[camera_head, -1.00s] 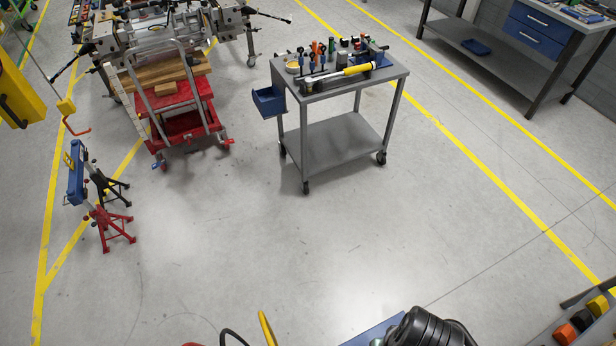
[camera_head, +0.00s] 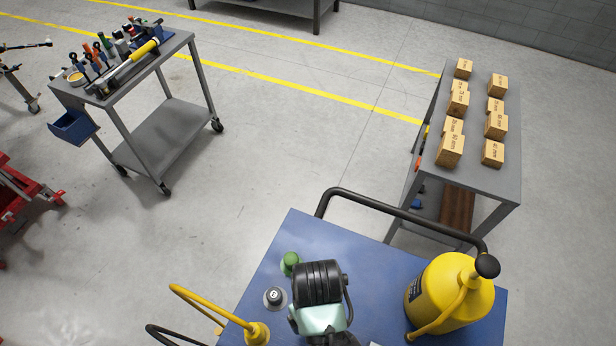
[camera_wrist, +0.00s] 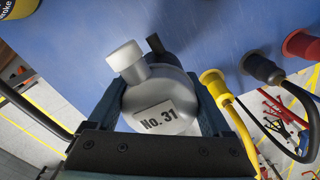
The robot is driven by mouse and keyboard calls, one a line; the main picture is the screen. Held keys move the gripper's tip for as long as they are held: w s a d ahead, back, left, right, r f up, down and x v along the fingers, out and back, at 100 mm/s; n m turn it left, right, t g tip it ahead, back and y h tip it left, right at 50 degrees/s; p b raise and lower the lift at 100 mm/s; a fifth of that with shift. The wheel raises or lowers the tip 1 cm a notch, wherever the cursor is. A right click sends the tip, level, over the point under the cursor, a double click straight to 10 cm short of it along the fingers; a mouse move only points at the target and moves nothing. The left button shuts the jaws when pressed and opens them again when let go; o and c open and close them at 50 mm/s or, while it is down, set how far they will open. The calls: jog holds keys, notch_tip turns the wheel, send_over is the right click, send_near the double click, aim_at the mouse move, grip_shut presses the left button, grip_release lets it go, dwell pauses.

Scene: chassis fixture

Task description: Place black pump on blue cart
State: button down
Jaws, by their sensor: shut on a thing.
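The blue cart (camera_head: 375,250), with a black handle, fills the bottom of the head view. Its blue top also shows in the wrist view (camera_wrist: 225,25). My gripper (camera_wrist: 158,90) is shut on a rounded grey object (camera_wrist: 160,105) labelled "No. 31", with a white cap and a short black stub. The object is over the blue top; I cannot tell whether it touches. A black fitting with a black hose (camera_wrist: 262,70) stands to its right. I cannot tell which thing is the black pump. In the head view my arm hides the gripper.
A yellow cylinder (camera_head: 452,300) stands on the cart's right. A green knob (camera_head: 290,262) and a dark knob (camera_head: 274,297) are on its left, near a yellow fitting (camera_head: 257,334). A table with several boxes (camera_head: 496,124) and a grey tool cart (camera_head: 165,133) stand beyond.

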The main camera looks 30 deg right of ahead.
jog(key=shift+f, duration=3.5)
grip_release()
jog(key=shift+f, duration=0.2)
notch_tip(320, 180, up, 12)
jog(key=shift+r, duration=0.2)
